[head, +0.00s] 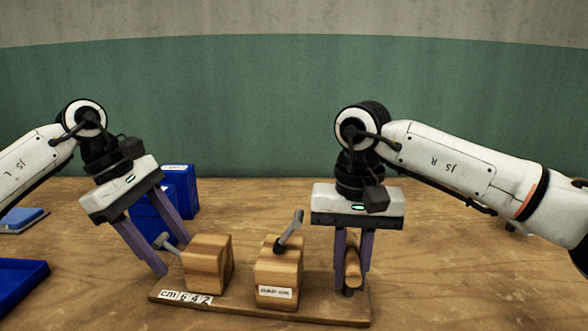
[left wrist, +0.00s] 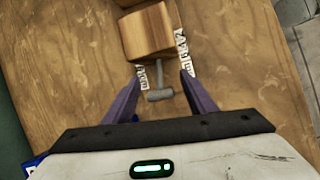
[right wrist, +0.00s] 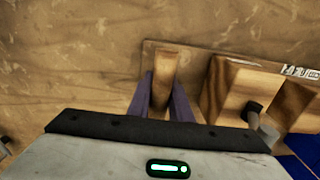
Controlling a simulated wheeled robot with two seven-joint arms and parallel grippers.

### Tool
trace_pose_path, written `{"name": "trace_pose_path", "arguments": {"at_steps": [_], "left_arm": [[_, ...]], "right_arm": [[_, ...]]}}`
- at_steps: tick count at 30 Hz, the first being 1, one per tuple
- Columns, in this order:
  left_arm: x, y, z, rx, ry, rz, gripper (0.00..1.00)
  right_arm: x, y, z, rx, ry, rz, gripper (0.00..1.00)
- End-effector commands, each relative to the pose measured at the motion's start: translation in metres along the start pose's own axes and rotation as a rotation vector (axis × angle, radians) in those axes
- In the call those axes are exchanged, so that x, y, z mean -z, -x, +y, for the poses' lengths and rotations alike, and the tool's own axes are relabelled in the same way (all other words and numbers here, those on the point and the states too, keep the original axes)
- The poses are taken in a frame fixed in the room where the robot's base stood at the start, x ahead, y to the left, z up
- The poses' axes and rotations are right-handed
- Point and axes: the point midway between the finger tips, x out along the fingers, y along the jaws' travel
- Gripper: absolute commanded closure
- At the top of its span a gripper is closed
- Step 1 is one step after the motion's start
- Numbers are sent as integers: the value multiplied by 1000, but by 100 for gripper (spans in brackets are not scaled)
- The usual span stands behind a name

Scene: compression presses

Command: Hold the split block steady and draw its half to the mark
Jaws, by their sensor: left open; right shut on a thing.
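A wooden block (head: 208,262) with a grey T-shaped handle (head: 168,244) stands on the left of a wooden base board (head: 335,309). A second block (head: 278,274) with a grey lever (head: 289,231) and a white label stands mid-board, a gap between them. My left gripper (head: 172,256) is open, its fingers on either side of the T-handle; the left wrist view shows the handle (left wrist: 159,95) between them, with room. My right gripper (head: 351,286) is shut on an upright wooden piece (head: 352,262) at the board's right end; it also shows in the right wrist view (right wrist: 163,70).
A number strip (head: 187,297) runs along the board's front left edge. Blue bins (head: 180,188) stand behind my left gripper, and a blue tray (head: 20,283) lies at the far left. The table right of the board is largely clear.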

Motion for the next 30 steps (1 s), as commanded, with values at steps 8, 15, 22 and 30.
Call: {"name": "trace_pose_path", "arguments": {"at_steps": [8, 15, 22, 30], "left_arm": [[0, 54, 1, -7, 0, -1, 49], [0, 98, 0, -5, 1, -1, 49], [1, 115, -1, -2, 1, 0, 49], [1, 116, -1, -2, 0, 0, 49]], "right_arm": [[0, -3, 2, -6, -4, -4, 100], [0, -3, 2, -6, -4, -4, 100], [0, -3, 2, -6, -4, -4, 100], [0, -3, 2, -6, -4, -4, 78]]}}
